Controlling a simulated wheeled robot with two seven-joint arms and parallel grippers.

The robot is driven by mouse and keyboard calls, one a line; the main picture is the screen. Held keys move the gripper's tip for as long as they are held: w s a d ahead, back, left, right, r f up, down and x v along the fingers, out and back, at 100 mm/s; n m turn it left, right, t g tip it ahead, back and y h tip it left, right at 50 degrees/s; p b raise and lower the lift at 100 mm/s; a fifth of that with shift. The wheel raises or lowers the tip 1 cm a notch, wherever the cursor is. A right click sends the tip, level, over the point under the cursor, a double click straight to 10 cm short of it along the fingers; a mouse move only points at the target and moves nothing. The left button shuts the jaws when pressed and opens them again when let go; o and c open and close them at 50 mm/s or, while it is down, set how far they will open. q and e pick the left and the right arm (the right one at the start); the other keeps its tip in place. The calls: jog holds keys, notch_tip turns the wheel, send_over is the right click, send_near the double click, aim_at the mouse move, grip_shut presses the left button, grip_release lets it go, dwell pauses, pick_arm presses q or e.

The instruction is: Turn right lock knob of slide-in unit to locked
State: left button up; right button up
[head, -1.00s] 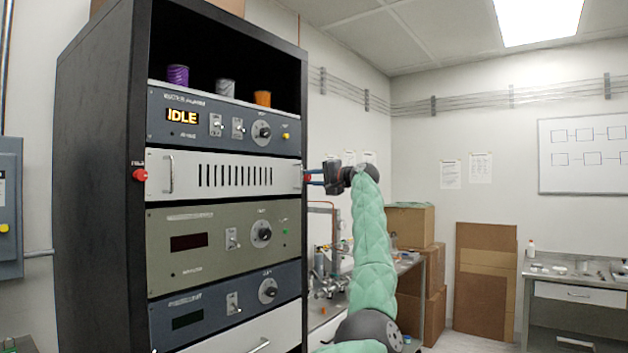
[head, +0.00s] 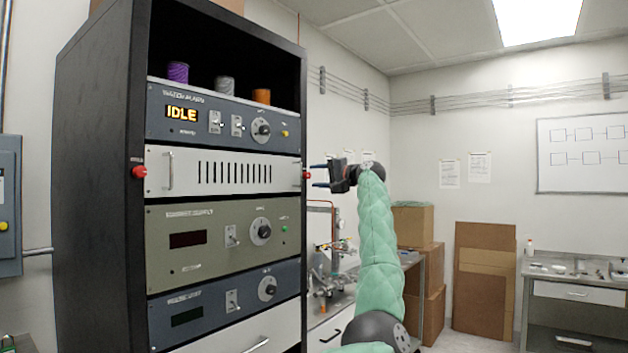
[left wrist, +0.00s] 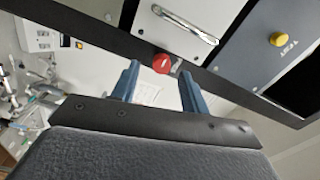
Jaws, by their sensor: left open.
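The slide-in unit (head: 222,192) is the white vented panel in the rack, with a handle near each end. Its right red lock knob (head: 308,174) sits on the rack's right front post; the left red knob (head: 139,172) is on the left post. My left gripper (head: 315,176) is open just right of the right knob, fingers pointing at it. In the left wrist view, the right knob (left wrist: 161,63) shows between and just beyond the open fingertips (left wrist: 158,72), with no clear contact. A small grey piece shows beside the knob. My right gripper is out of view.
A panel reading IDLE (head: 182,114) is above the unit and an olive panel (head: 208,262) below it. Spools stand on the rack top shelf. A bench with metal apparatus (head: 330,275) is behind my arm; cardboard boxes (head: 415,222) stand farther back.

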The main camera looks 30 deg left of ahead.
pick_arm(q)
jog(key=d, duration=0.2)
jog(key=d+b, duration=0.1)
jog(key=d, duration=0.2)
jog(key=shift+s+d, duration=0.2)
jog(key=shift+d, duration=0.1)
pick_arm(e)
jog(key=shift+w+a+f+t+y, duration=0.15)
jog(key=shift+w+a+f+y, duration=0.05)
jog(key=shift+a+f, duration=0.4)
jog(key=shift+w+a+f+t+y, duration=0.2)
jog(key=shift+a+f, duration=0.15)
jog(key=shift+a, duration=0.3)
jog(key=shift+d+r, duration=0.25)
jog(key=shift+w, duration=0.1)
